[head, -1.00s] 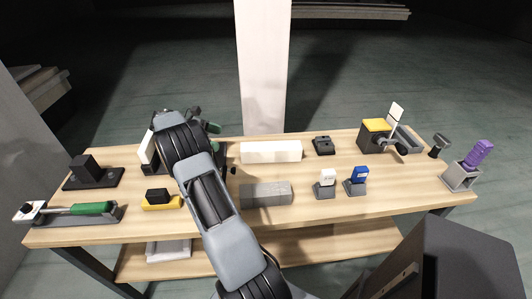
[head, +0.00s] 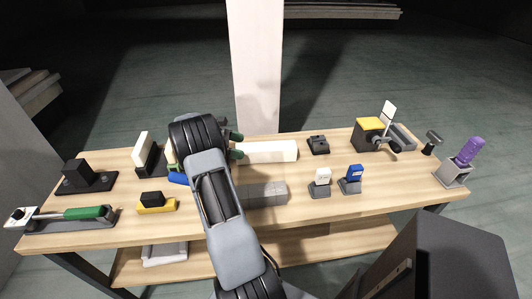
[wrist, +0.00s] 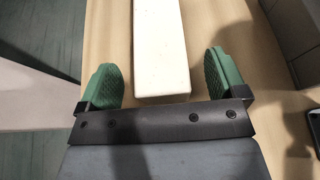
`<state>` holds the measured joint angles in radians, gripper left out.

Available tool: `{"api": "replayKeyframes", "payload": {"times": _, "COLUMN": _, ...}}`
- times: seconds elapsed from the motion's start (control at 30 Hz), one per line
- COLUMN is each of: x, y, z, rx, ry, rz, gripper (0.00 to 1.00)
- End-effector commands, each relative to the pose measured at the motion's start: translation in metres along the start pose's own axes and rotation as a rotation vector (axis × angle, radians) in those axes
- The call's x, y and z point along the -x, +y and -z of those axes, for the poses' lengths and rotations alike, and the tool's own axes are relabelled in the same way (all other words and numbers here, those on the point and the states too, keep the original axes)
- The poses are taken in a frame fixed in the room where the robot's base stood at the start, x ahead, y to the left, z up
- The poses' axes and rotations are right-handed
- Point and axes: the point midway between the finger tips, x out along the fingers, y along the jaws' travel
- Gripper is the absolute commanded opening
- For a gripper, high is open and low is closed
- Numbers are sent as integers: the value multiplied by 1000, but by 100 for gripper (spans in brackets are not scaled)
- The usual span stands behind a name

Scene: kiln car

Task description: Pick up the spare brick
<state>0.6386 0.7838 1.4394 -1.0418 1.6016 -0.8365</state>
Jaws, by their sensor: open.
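A long white brick (head: 270,151) lies on the wooden table, near its back edge, just right of my gripper (head: 237,146). In the wrist view the white brick (wrist: 160,45) runs away from me, its near end between the green fingertips of my gripper (wrist: 163,76). The fingers are open, with a gap on each side of the brick. I cannot tell how far above the table they are. A grey block (head: 267,193) lies in front of the white brick, partly hidden by my arm; I cannot tell which one is called spare.
The table (head: 330,208) holds a black stand with a white block (head: 142,147), a yellow-based black block (head: 155,201), a green-handled tool (head: 85,213), white (head: 320,177) and blue (head: 352,172) upright pieces, and a purple item (head: 471,149). A pale post (head: 257,70) stands behind.

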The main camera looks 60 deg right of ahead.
Motion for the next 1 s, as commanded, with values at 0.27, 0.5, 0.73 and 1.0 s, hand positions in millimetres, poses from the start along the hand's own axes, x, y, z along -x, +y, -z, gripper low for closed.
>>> {"api": "replayKeyframes", "payload": {"times": 0.27, "x": -31, "y": 1, "z": 0, "rx": 0, "ry": 0, "rz": 1, "gripper": 90}}
{"api": "replayKeyframes", "payload": {"times": 0.5, "x": -31, "y": 1, "z": 0, "rx": 0, "ry": 1, "rz": 0, "gripper": 86}}
{"api": "replayKeyframes", "payload": {"times": 0.73, "x": -31, "y": 1, "z": 0, "rx": 0, "ry": 1, "rz": 0, "gripper": 64}}
{"api": "replayKeyframes", "payload": {"times": 1.0, "x": -31, "y": 1, "z": 0, "rx": 0, "ry": 1, "rz": 0, "gripper": 38}}
